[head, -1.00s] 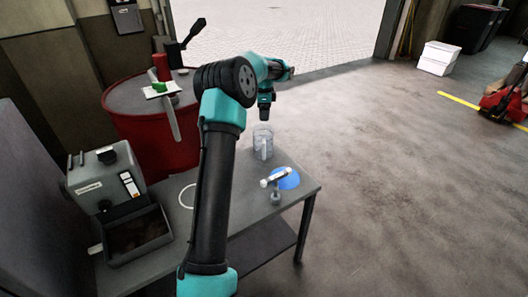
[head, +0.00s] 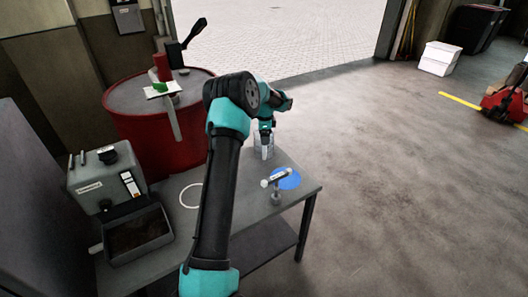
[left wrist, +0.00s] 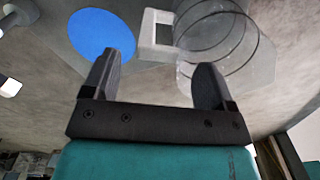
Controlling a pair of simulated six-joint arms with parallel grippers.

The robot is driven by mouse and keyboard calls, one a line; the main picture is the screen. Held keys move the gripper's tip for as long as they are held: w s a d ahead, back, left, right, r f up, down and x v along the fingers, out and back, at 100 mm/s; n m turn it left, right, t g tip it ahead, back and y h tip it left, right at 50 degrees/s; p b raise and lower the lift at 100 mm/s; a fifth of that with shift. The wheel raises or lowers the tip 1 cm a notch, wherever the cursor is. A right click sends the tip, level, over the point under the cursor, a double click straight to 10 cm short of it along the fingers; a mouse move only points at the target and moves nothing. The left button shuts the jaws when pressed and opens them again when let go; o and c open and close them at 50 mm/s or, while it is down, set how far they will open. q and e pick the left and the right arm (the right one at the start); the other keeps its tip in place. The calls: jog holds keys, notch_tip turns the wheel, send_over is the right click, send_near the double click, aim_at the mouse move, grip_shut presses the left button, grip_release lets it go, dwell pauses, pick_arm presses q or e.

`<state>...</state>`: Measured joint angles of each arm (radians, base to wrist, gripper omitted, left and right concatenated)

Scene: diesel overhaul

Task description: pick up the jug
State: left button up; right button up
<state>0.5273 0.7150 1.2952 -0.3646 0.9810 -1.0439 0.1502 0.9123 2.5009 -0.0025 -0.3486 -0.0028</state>
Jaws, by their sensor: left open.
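The jug (head: 264,153) is a clear, see-through vessel with a pale handle, upright at the far end of the grey table. In the left wrist view its clear body (left wrist: 228,42) is at the upper right and its square handle (left wrist: 160,32) at the top middle. My left gripper (head: 265,130) points down at the jug and overlaps its upper part in the head view. In the left wrist view my left gripper (left wrist: 158,65) is open, with the handle beyond the gap between its fingers. I cannot tell whether they touch. My right gripper is not in view.
A blue disc (head: 288,180) and a grey stand with a white bar (head: 276,181) are near the jug. A white ring (head: 189,196) and a grey machine (head: 106,178) are farther left. A red drum (head: 150,140) stands behind the table.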

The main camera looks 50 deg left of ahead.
pick_arm(q)
jog(key=shift+s+f, duration=0.1)
jog(key=shift+f, duration=2.5)
grip_shut()
